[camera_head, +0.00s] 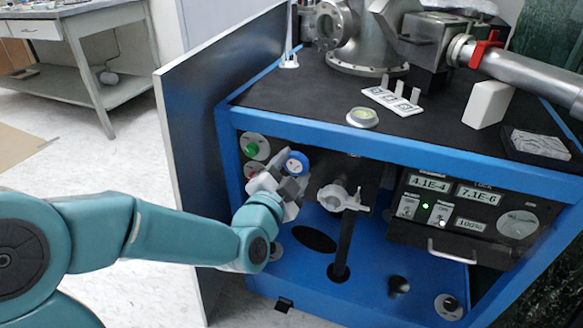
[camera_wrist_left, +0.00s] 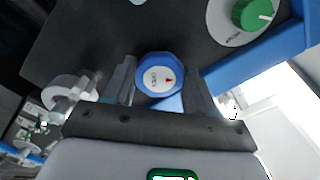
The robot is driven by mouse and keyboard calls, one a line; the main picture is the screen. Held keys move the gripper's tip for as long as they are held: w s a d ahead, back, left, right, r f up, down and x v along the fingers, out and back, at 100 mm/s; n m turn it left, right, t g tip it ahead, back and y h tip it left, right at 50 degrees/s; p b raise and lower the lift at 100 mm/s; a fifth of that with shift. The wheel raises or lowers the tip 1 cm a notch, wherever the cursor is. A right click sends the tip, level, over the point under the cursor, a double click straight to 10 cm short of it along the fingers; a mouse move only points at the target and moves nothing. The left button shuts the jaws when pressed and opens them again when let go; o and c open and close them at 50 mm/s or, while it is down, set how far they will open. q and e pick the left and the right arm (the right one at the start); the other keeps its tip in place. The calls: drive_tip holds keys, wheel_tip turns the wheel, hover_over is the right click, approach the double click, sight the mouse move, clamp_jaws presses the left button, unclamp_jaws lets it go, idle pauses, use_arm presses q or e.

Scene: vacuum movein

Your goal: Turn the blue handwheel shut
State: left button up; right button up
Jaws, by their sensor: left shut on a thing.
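The blue handwheel (camera_head: 297,163) is on the dark front panel of the blue-framed cabinet. It has a white cap with small lettering and a red mark, seen better in the left wrist view (camera_wrist_left: 158,75). The lettering is too small to read surely. My left gripper (camera_head: 289,183) reaches in from the left and is shut on the handwheel, with one finger on each side of the rim in the left wrist view (camera_wrist_left: 158,90). The gripper hides the lower part of the wheel in the head view. My right gripper is not in view.
A green knob (camera_head: 251,150) is left of the handwheel. A grey metal valve fitting (camera_head: 345,195) stands to its right. A display unit (camera_head: 455,210) with lit readouts is further right. An open cabinet door (camera_head: 195,150) stands left, behind my arm.

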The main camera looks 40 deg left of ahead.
use_arm(q)
drive_tip(key=m+p, duration=0.1)
drive_tip(key=m, duration=0.5)
drive_tip(key=shift+r, duration=0.1)
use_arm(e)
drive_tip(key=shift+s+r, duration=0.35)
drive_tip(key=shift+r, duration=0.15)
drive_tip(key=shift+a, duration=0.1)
use_arm(q)
drive_tip(key=o, duration=1.1)
drive_tip(key=shift+c, duration=0.2)
drive_tip(key=shift+s, duration=0.1)
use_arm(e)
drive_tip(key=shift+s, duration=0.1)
